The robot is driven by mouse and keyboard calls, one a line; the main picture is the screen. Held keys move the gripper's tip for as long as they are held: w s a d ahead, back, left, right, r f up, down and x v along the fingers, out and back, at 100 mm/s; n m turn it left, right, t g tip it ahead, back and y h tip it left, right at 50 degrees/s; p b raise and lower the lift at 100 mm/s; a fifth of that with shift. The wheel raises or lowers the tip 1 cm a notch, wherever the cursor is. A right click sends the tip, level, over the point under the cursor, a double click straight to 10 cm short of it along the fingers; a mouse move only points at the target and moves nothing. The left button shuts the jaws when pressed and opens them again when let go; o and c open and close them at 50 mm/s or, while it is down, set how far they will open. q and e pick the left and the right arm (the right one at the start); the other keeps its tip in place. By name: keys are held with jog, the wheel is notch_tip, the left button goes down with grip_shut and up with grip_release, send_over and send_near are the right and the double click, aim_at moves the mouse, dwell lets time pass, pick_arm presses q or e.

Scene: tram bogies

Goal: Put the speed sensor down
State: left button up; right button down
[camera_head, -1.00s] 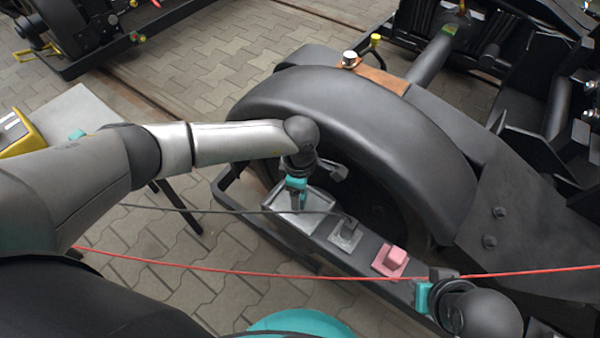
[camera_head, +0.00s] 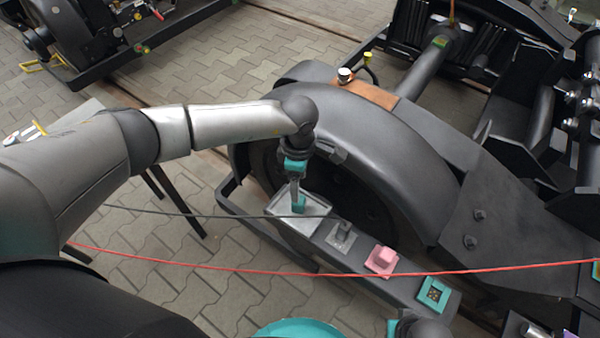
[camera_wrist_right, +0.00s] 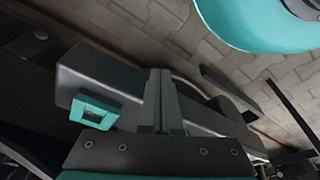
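My left gripper (camera_head: 298,203) points down over the silver tray (camera_head: 280,224) on the dark beam. Its fingers are close together around a small teal piece (camera_head: 299,204), which I take to be the speed sensor. It is low at the tray; I cannot tell whether it touches. My right gripper shows in the right wrist view (camera_wrist_right: 161,98) with its fingers together and nothing visible between them. In the head view only part of the right arm shows at the bottom edge. A teal square plate with a dark centre (camera_head: 433,295) lies on the beam, also in the wrist view (camera_wrist_right: 95,111).
On the beam (camera_head: 360,276) are a grey block (camera_head: 341,236) and a pink block (camera_head: 382,260). A black cable (camera_head: 210,215) and a red cable (camera_head: 210,268) cross in front. The large dark wheel cover (camera_head: 360,130) rises just behind the left gripper.

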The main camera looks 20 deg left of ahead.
pick_arm(q)
jog(key=shift+r+p, duration=0.55)
jog(key=shift+r, duration=0.55)
pick_arm(e)
jog(key=shift+s+d+f, duration=0.3)
jog(key=shift+s+f, duration=0.2)
jog(key=shift+f, duration=0.25)
jog(key=shift+s+d+f, duration=0.3)
jog(key=shift+s+f, duration=0.2)
jog(key=shift+f, duration=0.2)
